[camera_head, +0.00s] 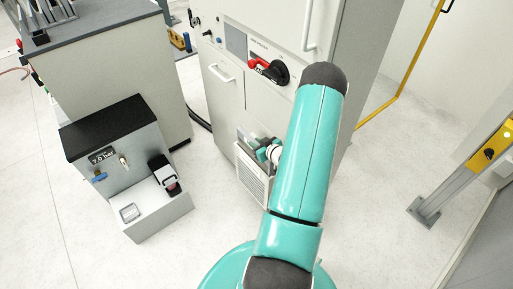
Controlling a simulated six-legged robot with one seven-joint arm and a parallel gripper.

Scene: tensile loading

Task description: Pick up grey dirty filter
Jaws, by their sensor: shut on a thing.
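The grey dirty filter (252,181) is a light-framed panel with a grey slatted face, low on the front of the tall white cabinet. My gripper (261,149) is at the filter's upper part, shut on it. My teal arm covers the filter's right side, and the fingertips are small and partly hidden. I cannot tell whether the filter is still seated in the cabinet or slightly out of it.
The white cabinet (224,90) has a red and black rotary switch (269,70) and a door handle (221,73). A grey box unit (118,150) with a 7.0 bar display stands at left. A yellow-framed post (460,172) stands at right. Floor in front is clear.

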